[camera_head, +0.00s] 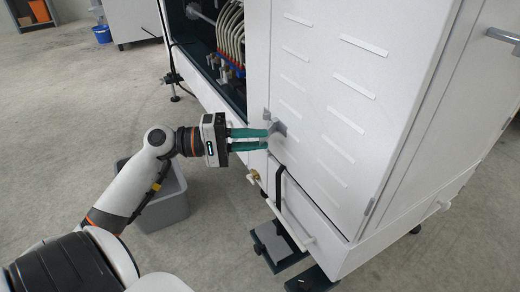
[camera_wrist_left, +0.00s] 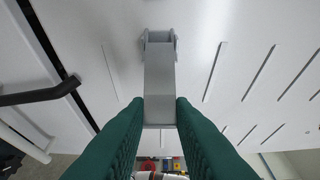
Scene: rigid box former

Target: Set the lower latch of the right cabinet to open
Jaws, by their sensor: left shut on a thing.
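The right cabinet (camera_head: 345,60) is a tall white box with rows of slots on its door. The lower latch (camera_head: 278,128) is a small grey lever at the door's left edge, partly hidden by my fingers in the head view. My left gripper (camera_head: 267,139) has green fingers, which reach the latch from the left. In the left wrist view the latch (camera_wrist_left: 159,80) stands out from its bracket on the white door, and its free end lies between the two fingers (camera_wrist_left: 159,118). The left gripper is shut on it. My right gripper is not seen.
A black bent bar (camera_head: 279,190) and a white handle (camera_head: 309,240) are below the latch. An open bay with hoses (camera_head: 230,35) is to the left. A grey bin (camera_head: 168,205) stands on the floor under my left arm.

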